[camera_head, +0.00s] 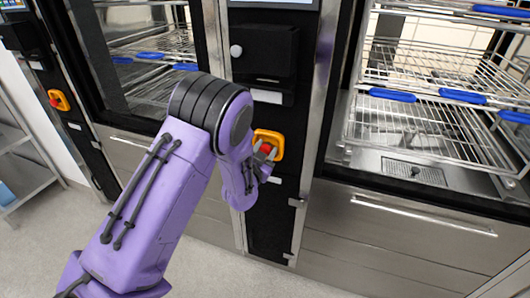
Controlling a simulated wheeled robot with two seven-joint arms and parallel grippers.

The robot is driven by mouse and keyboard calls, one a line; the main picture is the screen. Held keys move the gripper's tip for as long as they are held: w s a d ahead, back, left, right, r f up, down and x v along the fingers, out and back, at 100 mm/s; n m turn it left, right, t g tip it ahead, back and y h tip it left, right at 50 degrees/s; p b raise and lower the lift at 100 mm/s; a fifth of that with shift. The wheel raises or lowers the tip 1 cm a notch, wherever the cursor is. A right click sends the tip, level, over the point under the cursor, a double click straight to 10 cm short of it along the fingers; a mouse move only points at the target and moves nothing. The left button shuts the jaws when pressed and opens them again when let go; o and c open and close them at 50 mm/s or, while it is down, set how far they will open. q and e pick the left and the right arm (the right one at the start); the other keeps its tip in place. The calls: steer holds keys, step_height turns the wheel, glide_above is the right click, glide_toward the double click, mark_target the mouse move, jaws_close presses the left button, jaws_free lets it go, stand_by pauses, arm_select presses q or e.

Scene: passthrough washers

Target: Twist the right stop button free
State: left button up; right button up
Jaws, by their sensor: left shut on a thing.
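The right stop button (266,148) is red, in a yellow square surround (277,139) on the black panel between the two washers. My left gripper (266,152) is at this button, its fingers on either side of the red cap, and it is shut on it. The purple left arm and wrist hide the left part of the surround. Another red stop button (55,102) in a yellow surround is on the panel at the far left, with nothing touching it. My right gripper is not in view.
Washers with glass fronts and wire racks (435,75) with blue handles stand on both sides of the panel. A steel drawer front with a bar handle (425,215) is at lower right. A metal shelf (20,165) stands at the left. The grey floor is clear.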

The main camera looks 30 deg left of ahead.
arm_select(q)
steer(key=shift+m+b, duration=0.3)
steer(key=shift+m, duration=0.9)
steer(key=o, duration=0.8)
steer(key=b+v, duration=0.1)
steer(key=v, duration=0.9)
steer(key=shift+s+b, duration=0.3)
steer(key=shift+b, duration=0.05)
